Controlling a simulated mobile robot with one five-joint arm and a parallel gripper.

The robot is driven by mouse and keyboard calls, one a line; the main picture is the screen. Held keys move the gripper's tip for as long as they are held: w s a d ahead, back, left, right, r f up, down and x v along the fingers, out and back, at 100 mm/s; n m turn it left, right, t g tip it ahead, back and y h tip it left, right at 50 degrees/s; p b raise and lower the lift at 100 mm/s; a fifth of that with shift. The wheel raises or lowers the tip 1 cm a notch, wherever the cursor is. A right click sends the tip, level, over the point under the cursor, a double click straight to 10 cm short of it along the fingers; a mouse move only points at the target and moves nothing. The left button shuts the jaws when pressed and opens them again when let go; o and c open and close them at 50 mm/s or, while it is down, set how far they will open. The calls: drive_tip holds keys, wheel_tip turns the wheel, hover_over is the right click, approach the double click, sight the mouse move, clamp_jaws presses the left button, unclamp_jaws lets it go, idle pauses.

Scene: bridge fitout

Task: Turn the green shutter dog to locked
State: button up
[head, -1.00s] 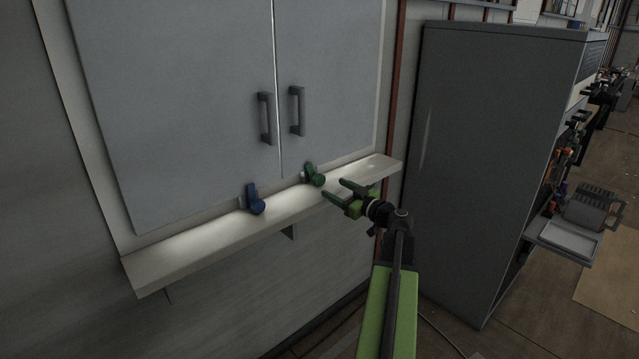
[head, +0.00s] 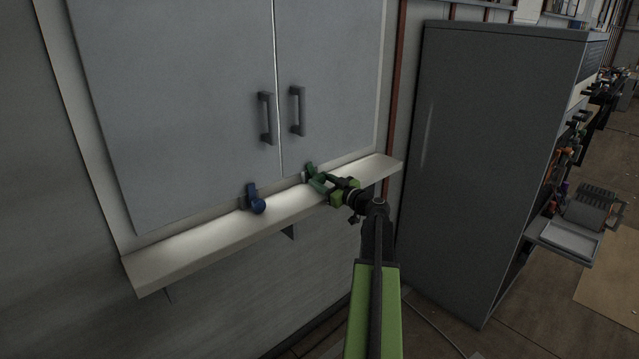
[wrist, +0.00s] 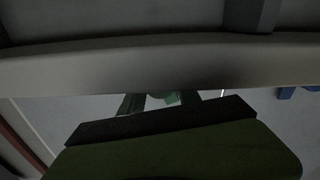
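The green shutter dog (head: 310,169) sits at the bottom edge of the cabinet, by the seam between the two doors. Its upper lever part shows pointing up; its lower part is hidden by my gripper. My gripper (head: 317,184) is right at the dog, reaching in from the right over the ledge, with its fingers apart. In the wrist view, my gripper (wrist: 157,102) shows two spread fingertips with a small green piece of the dog (wrist: 172,98) between them. I cannot tell whether the fingers touch it.
A blue shutter dog (head: 255,204) is to the left along the same edge. A pale ledge (head: 210,230) runs under the grey doors (head: 180,110), which have dark handles (head: 297,110). A tall grey cabinet (head: 490,150) stands to the right.

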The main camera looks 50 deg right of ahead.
clamp_jaws()
drive_tip(key=m, duration=0.4)
drive_tip(key=o, duration=0.8)
unclamp_jaws()
drive_tip(key=shift+c, duration=0.2)
drive_tip(key=s+a, duration=0.1)
drive_tip(key=s, duration=1.6)
drive_tip(key=shift+s, duration=0.15)
drive_tip(key=shift+s+a, duration=0.1)
